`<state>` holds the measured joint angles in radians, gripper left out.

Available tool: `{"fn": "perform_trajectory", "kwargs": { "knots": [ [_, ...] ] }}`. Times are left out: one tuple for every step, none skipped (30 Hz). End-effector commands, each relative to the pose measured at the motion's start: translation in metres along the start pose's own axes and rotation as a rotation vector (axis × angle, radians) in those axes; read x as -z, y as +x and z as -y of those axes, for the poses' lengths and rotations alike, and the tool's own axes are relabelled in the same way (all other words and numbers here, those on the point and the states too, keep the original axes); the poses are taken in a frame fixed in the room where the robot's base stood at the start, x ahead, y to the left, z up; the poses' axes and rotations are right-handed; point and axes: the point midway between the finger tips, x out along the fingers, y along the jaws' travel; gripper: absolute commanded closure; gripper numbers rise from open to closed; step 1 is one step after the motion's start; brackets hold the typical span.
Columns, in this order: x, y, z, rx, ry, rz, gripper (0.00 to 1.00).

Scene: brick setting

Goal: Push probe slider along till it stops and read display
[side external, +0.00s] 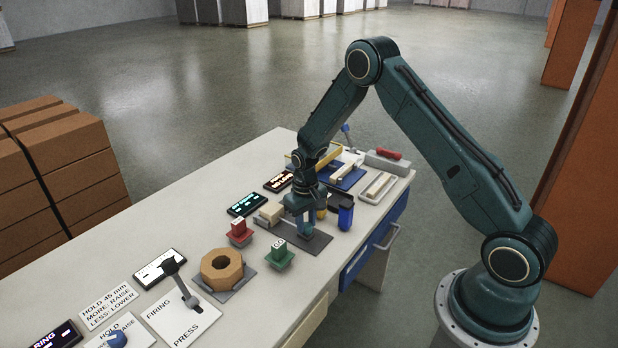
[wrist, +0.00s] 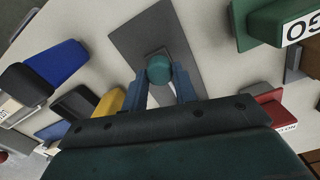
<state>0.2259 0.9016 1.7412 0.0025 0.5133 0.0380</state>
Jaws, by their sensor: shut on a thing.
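My gripper (side external: 306,232) points down over a dark grey plate (side external: 322,241) on the bench. In the wrist view my gripper (wrist: 162,78) has its two blue fingers shut on a round teal knob (wrist: 159,68), which stands on the dark grey plate (wrist: 140,38). The knob looks like the probe slider's handle, but I cannot tell for sure. A black display (side external: 247,204) with cyan text, too small to read, lies behind the plate. A second dark display (side external: 279,181) with pale text lies farther back. A beige block (side external: 271,213) sits left of the gripper.
A green GO block (side external: 279,254) and a red block (side external: 239,233) stand close to the left. A blue block (side external: 346,213) stands close to the right. A wooden ring (side external: 222,269) and a lever (side external: 180,278) lie nearer the camera. Trays fill the bench's far end.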

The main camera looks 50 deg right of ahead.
Motion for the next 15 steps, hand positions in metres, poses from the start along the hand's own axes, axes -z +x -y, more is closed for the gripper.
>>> {"fn": "perform_trajectory", "kwargs": {
  "knots": [
    [0.0097, -0.0012, 0.0028, 0.003, -0.004, -0.019, 0.86],
    [0.0115, -0.0013, 0.0033, 0.003, -0.004, -0.02, 0.86],
    [0.0133, -0.0015, 0.0041, 0.004, -0.004, -0.022, 0.86],
    [0.0145, -0.0018, 0.0045, 0.004, -0.005, -0.023, 0.87],
    [0.0154, -0.0021, 0.0049, 0.005, -0.006, -0.024, 0.86],
    [0.016, -0.0024, 0.0054, 0.005, -0.006, -0.025, 0.87],
    [0.0162, -0.0026, 0.0057, 0.006, -0.007, -0.026, 0.86],
    [0.0163, -0.0027, 0.0061, 0.006, -0.008, -0.026, 0.87],
    [0.0163, -0.0029, 0.0065, 0.007, -0.009, -0.027, 0.87],
    [0.0164, -0.003, 0.0067, 0.008, -0.009, -0.027, 0.87],
    [0.0165, -0.0031, 0.007, 0.008, -0.01, -0.028, 0.86],
    [0.0165, -0.0033, 0.0073, 0.008, -0.01, -0.028, 0.89],
    [0.0163, -0.0033, 0.0074, 0.008, -0.01, -0.027, 0.92],
    [0.0159, -0.0032, 0.0077, 0.009, -0.011, -0.026, 0.72],
    [0.0155, -0.003, 0.0077, 0.008, -0.011, -0.025, 0.64]
  ]
}}
